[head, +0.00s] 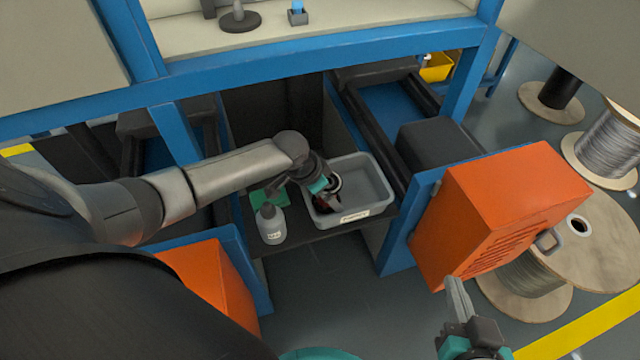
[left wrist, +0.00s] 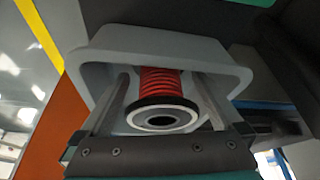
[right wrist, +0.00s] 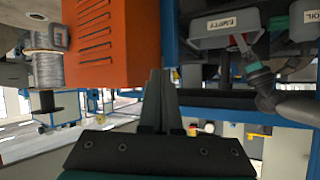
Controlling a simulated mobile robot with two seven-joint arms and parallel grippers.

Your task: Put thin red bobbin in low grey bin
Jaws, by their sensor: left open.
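The low grey bin (head: 378,183) stands on a dark shelf under the blue frame, with a white label on its front. The red bobbin (left wrist: 160,82) has a black flanged end and is inside the bin in the left wrist view. In the head view it is mostly hidden by my left gripper (head: 331,199). The left gripper reaches into the bin with its fingers open on either side of the bobbin; it also shows in the left wrist view (left wrist: 165,95). My right gripper (head: 456,290) is shut and empty, away at the lower right, in front of the orange cabinet.
A grey bottle (head: 271,224) and a green item (head: 270,198) are left of the bin on the shelf. The orange cabinet (head: 510,215) stands to the right. Large cable spools (head: 590,240) stand on the floor at far right. The floor in front of the shelf is clear.

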